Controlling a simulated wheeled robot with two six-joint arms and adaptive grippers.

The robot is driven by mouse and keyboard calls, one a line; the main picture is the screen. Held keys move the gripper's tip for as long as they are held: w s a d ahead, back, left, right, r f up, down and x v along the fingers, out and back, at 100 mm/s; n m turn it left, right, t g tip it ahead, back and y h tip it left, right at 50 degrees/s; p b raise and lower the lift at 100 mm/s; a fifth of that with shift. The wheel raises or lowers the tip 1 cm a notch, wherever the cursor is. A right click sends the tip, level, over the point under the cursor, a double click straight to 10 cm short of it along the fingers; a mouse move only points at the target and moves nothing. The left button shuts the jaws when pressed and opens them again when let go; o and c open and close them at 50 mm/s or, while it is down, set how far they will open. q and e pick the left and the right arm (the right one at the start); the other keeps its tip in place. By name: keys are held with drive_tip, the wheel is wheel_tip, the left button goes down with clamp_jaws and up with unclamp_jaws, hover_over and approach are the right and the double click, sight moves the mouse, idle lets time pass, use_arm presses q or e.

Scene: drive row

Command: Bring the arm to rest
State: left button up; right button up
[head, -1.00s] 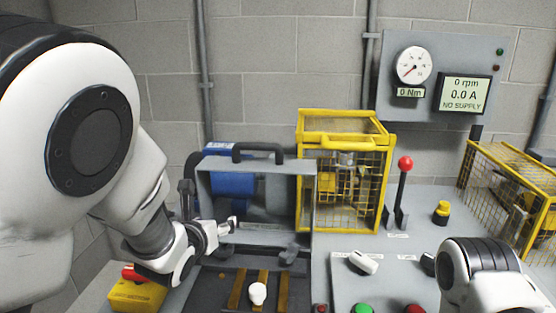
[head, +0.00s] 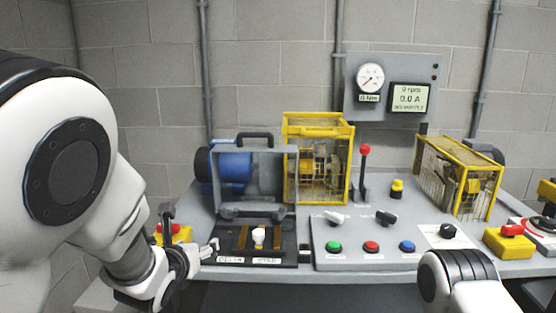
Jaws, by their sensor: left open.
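My left arm (head: 75,165) comes in from the left, white with dark joints. My left gripper (head: 190,229) is open and empty, at the front left of the bench, just left of the black terminal board (head: 205,257) with its brass strips and white knob (head: 258,236). One finger points up and the other points right towards the board's edge; I cannot tell whether it touches. Part of my right arm (head: 460,278) shows at the lower right; its gripper is out of view.
A blue motor (head: 230,170) and a yellow guard cage (head: 318,125) stand behind the board. A lever with a red knob (head: 365,150) stands upright. The control panel (head: 330,262) has green, red and blue buttons. A yellow-red switch (head: 508,240) is at right. The meter panel reads 0 rpm.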

use_arm(q)
wheel_tip(320, 180, down, 9)
drive_tip(key=a+g+p, duration=0.1)
drive_tip(key=g+p, duration=0.1)
drive_tip(key=s+a+f+n+g+p, duration=0.2)
drive_tip(key=s+f+n+g, duration=0.1)
drive_tip(key=s+f, duration=0.5)
drive_tip(key=s+a+f+n+g+p, duration=0.2)
drive_tip(key=s+f+n+g, duration=0.1)
drive_tip(key=s+f, duration=0.45)
drive_tip(key=s+a+f+n+g+p, duration=0.1)
drive_tip(key=s+f+n+g, duration=0.1)
drive_tip(key=s+n, duration=0.8)
drive_tip(key=s+a+f+n+g+y+p, duration=0.1)
drive_tip(key=s+n, duration=0.8)
drive_tip(key=n, duration=1.1)
wheel_tip(320, 180, down, 3)
drive_tip(key=shift+s+a+f+g, duration=0.15)
drive_tip(key=shift+s+a+g, duration=0.25)
drive_tip(key=shift+g, duration=0.8)
use_arm(e)
wheel_tip(320, 180, up, 8)
drive_tip(key=shift+w+r, duration=0.25)
drive_tip(key=shift+w, duration=0.15)
use_arm(q)
drive_tip(key=shift+w, duration=0.1)
